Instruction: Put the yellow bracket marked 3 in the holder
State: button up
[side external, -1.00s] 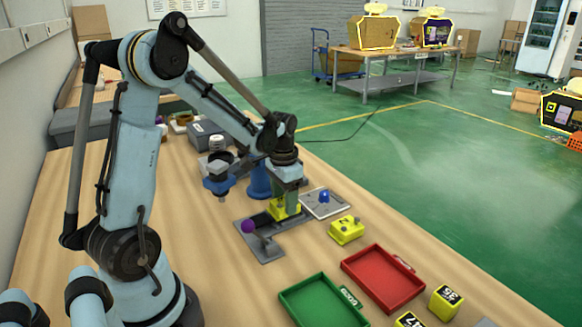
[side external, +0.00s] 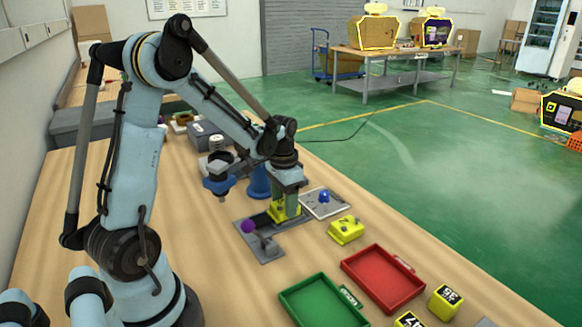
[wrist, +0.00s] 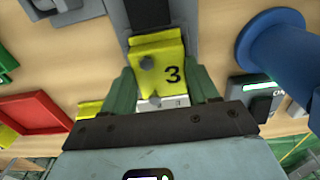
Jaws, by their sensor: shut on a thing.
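The yellow bracket marked 3 (wrist: 150,55) is between the two green fingers of my gripper (wrist: 163,92), its black 3 facing the wrist camera. In the side view, the bracket (side external: 280,212) is low at the far end of the dark strip of a grey fixture (side external: 264,252), which looks like the holder. My gripper (side external: 287,208) points down and is shut on the bracket. The fingers hide part of the bracket, so I cannot tell how fully it is seated.
Another yellow block (side external: 346,230) lies right of the fixture, by a light plate with a blue knob (side external: 324,196). Red (side external: 383,309) and green (side external: 322,278) trays sit towards the front. A blue cylinder (side external: 258,182) stands close behind my gripper. Bare table lies left of the fixture.

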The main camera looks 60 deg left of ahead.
jog(key=shift+f, duration=0.2)
dwell(0.4)
jog(key=o, duration=1.4)
jog(key=shift+o, duration=0.9)
jog(key=shift+r, duration=3.5)
